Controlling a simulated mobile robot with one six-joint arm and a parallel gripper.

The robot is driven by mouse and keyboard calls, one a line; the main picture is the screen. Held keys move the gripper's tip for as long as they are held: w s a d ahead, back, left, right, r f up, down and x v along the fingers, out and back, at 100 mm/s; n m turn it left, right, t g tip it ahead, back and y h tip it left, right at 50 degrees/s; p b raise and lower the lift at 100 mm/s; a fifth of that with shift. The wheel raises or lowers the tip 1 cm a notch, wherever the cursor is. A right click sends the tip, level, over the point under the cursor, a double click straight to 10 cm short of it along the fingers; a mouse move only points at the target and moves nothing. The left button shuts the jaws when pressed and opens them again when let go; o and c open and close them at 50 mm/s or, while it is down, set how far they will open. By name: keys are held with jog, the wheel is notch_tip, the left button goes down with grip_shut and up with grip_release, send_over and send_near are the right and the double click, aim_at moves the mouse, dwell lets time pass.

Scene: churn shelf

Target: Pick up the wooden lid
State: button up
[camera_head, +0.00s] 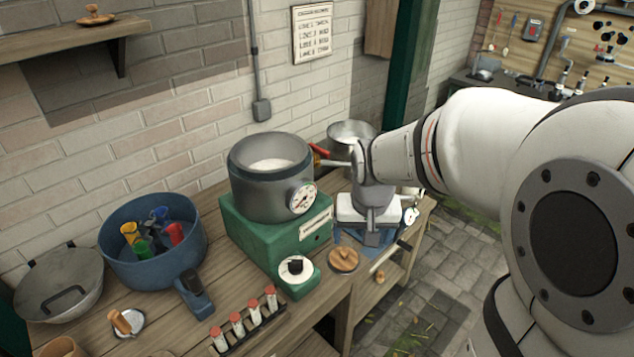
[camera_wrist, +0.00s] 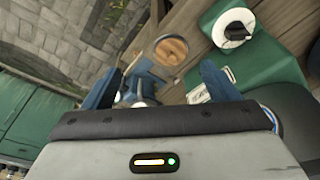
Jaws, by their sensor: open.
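A round wooden lid with a small knob (camera_head: 343,261) lies near the front edge of the wooden bench, just right of the green machine's dial block. It also shows in the wrist view (camera_wrist: 171,51), beyond the fingertips and roughly between them. My gripper (camera_head: 372,238) points down over the right part of the bench, to the right of the lid and apart from it. In the wrist view my gripper (camera_wrist: 160,80) has its two fingers spread wide, with nothing held. A second wooden lid-like disc with a knob (camera_head: 93,18) sits on the wall shelf at upper left.
A green machine (camera_head: 262,240) with a metal pot (camera_head: 268,200) stands left of my gripper. A dial block (camera_head: 297,278) stands close beside the lid. A metal pan (camera_head: 350,132) is behind. A blue pot (camera_head: 150,265) and test-tube rack (camera_head: 245,322) are left.

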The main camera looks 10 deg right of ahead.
aim_at(344, 252)
jog(key=shift+o, duration=1.3)
jog(key=w+f+m, duration=0.1)
jog(key=w+f, duration=0.3)
jog(key=w, duration=0.1)
jog(key=w+f+m+p, duration=0.1)
jog(key=w+f, duration=0.4)
jog(key=shift+f+g, duration=0.25)
jog(key=shift+g, duration=0.15)
notch_tip(344, 252, down, 2)
jog(key=shift+w+f, duration=0.1)
jog(key=shift+f, duration=0.15)
jog(key=f, duration=0.2)
jog(key=f+p, duration=0.1)
jog(key=f, duration=0.2)
jog(key=shift+a+f+p, duration=0.3)
jog(key=shift+p, duration=0.05)
jog(key=c, duration=1)
